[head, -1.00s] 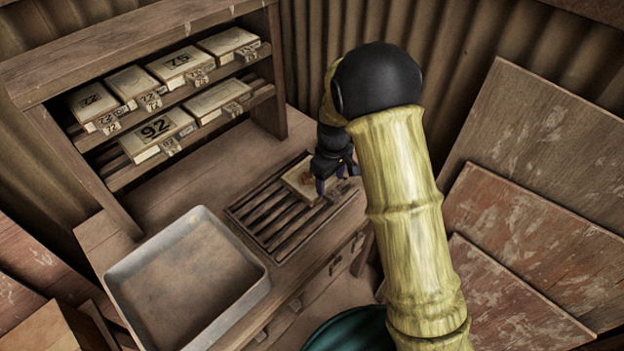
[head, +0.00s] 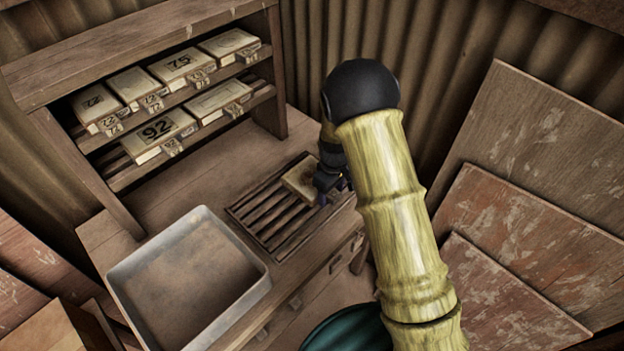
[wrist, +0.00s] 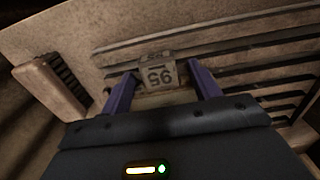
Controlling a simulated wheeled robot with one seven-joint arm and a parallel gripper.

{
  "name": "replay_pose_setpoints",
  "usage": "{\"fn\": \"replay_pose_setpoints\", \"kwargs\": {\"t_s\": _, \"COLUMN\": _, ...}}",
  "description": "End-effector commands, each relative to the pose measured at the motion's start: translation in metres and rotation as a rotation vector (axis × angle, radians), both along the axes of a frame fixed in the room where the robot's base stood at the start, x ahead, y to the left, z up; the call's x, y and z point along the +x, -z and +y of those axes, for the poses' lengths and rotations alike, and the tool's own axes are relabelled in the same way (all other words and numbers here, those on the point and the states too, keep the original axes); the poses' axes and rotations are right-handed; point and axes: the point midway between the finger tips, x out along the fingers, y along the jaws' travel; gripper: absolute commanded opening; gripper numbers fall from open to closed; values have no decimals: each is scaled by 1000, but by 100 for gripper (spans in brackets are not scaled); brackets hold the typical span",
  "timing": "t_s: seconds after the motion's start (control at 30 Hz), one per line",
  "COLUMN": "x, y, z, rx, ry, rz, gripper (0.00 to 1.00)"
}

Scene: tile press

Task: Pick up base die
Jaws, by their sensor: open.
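A pale base die (head: 301,181) lies on the slatted wooden rack at the right of the bench, partly hidden by my gripper in the head view. In the wrist view its tag (wrist: 159,76), which looks like an upside-down 95, shows between my fingers. My gripper (wrist: 163,88) is open, with one purple finger on either side of the tag. I cannot tell whether the fingers touch it. In the head view my gripper (head: 335,196) is at the right side of the die, low over the rack.
The slatted rack (head: 262,221) surrounds the die. A grey metal tray (head: 188,300) sits to its left. A wooden shelf (head: 140,38) at the back left holds several numbered dies. Boards (head: 520,230) lean against the right wall. The bench behind the rack is bare.

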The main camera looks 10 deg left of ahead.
Motion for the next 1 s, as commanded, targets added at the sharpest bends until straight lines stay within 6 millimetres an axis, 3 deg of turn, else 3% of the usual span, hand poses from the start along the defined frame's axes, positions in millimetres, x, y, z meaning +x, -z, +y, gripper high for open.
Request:
{"fn": "replay_pose_setpoints", "kwargs": {"t_s": 0.4, "x": 0, "y": 0, "z": 0, "rx": 0, "ry": 0, "rz": 0, "gripper": 60}}
{"fn": "replay_pose_setpoints", "kwargs": {"t_s": 0.7, "x": 0, "y": 0, "z": 0, "rx": 0, "ry": 0, "rz": 0, "gripper": 1}}
{"fn": "replay_pose_setpoints", "kwargs": {"t_s": 1.0, "x": 1, "y": -2, "z": 0, "rx": 1, "ry": 1, "rz": -2, "gripper": 0}}
